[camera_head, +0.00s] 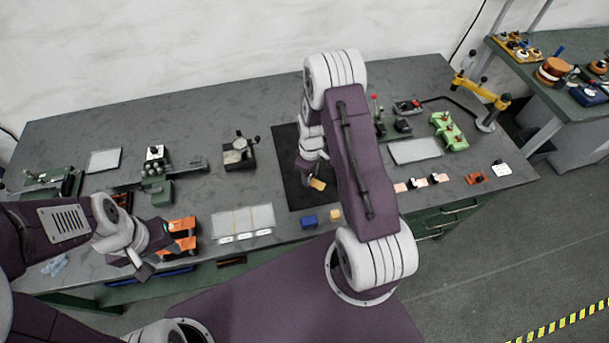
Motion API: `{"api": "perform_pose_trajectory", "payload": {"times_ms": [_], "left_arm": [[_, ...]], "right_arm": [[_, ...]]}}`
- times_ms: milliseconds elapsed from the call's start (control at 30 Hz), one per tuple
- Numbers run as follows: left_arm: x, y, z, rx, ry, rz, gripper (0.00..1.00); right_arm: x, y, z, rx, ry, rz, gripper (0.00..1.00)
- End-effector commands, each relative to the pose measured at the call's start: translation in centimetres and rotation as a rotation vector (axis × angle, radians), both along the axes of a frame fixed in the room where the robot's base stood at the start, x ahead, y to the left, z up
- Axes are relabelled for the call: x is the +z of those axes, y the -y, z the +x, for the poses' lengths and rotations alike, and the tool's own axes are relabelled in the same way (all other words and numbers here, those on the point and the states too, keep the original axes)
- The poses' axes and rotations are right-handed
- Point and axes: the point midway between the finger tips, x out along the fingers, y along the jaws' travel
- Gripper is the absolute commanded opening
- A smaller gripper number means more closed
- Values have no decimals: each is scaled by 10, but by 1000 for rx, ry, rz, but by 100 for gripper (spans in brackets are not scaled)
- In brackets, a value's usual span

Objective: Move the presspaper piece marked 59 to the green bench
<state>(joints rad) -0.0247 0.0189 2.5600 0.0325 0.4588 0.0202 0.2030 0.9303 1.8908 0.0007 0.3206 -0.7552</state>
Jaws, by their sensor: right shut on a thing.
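A small tan piece (317,184) is at my right gripper (314,178), low over the black mat (291,160). My right gripper is shut on it, partly hidden by my own arm. No marking such as 59 is readable on the piece. The near bench (225,112) has a grey top and green drawer fronts. A second bench (540,86) with a greenish-grey top stands at the far right.
A green fixture (449,131) and a yellow-armed stand (485,98) stand at the right. Small tools (238,153) stand at the left.

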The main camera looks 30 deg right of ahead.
Motion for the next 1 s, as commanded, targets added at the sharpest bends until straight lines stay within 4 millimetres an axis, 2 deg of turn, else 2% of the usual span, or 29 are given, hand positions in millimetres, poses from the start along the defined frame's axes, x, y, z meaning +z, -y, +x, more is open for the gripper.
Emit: {"api": "perform_pose_trajectory", "payload": {"times_ms": [100, 200, 333, 500, 600, 933, 967, 1000], "left_arm": [[7, 0, 0, 0, 0, 0, 36], [8, 0, 0, 0, 0, 0, 36], [9, 0, 0, 0, 0, 0, 36], [20, 0, 0, 0, 0, 0, 36], [21, 0, 0, 0, 0, 0, 36], [15, 0, 0, 0, 0, 0, 36], [15, 0, 0, 0, 0, 0, 36], [16, 0, 0, 0, 0, 0, 36]], "right_arm": [[-10, -15, 14, 1, -1, 0, 0], [-16, -20, 18, 0, 0, 0, 0], [-20, -20, 18, -2, -3, 1, 0], [-48, -20, 18, -2, -3, 1, 0], [-56, -20, 18, -2, -1, 0, 0], [-62, -20, 18, -2, 0, 0, 0], [-61, -20, 18, -2, 0, 0, 35], [-60, -20, 18, -2, 0, 0, 46]]}}
